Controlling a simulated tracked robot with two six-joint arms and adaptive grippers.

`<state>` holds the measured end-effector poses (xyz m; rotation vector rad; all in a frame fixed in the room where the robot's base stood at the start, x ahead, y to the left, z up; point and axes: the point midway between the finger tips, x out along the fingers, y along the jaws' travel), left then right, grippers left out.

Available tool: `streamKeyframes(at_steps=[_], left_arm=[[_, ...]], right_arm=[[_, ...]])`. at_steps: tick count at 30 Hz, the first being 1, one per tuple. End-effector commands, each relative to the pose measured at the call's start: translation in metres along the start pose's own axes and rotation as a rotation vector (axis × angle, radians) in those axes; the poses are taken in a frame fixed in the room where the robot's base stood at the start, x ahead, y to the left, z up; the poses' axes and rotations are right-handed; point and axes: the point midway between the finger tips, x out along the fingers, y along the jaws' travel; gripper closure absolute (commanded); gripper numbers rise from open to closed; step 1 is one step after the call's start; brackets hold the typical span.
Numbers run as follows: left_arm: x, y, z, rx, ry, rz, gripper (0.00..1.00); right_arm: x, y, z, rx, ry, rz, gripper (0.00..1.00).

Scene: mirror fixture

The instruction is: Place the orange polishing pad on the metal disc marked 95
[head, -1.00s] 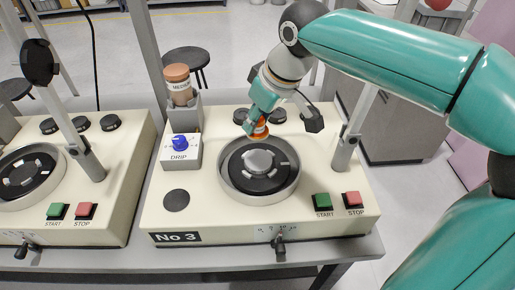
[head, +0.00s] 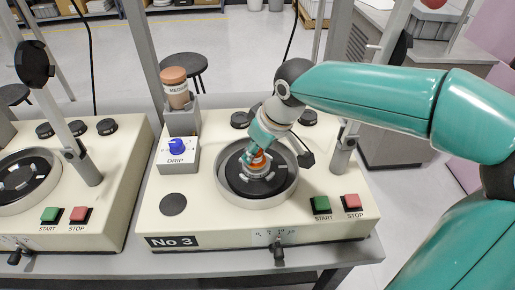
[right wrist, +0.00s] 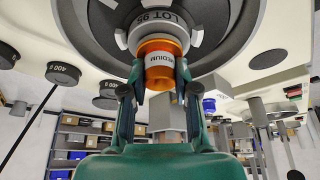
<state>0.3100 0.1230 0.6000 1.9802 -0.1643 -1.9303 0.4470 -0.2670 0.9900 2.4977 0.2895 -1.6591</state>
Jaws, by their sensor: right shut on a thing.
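The orange polishing pad (head: 259,158), with a white band reading MEDIUM in the right wrist view (right wrist: 160,60), is between the fingers of my right gripper (right wrist: 160,78). The gripper is shut on it. The metal disc (right wrist: 152,24) marked LOT 95 sits in the middle of the round bowl of machine No 3. It shows in the head view (head: 257,174) just below the pad. The pad's end meets the disc or is very close; I cannot tell if it bears on it. My left gripper is not in view.
The bowl's rim (head: 226,187) surrounds the disc. Black weights (head: 240,120) lie behind. START (head: 321,205) and STOP (head: 352,202) buttons are at front right. A second machine (head: 110,215) stands left.

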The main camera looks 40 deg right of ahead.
Motion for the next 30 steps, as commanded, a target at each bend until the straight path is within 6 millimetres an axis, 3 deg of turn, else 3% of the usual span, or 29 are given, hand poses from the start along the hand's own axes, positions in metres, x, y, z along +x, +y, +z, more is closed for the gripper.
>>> streamKeyframes(at_steps=[2,3,7,20,30], left_arm=[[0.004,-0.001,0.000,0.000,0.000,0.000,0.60],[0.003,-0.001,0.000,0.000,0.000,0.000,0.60],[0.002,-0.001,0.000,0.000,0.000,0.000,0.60],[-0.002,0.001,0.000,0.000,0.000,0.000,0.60],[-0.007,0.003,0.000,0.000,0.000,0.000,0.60]], right_arm=[[0.004,0.000,0.001,0.000,0.000,0.000,1.00],[0.003,0.000,0.001,0.000,0.000,0.000,0.66],[0.003,0.000,0.001,0.000,-0.001,0.000,0.45],[-0.005,0.000,-0.001,0.000,0.001,0.000,0.45],[-0.066,0.000,-0.002,0.000,0.006,0.000,0.45]])
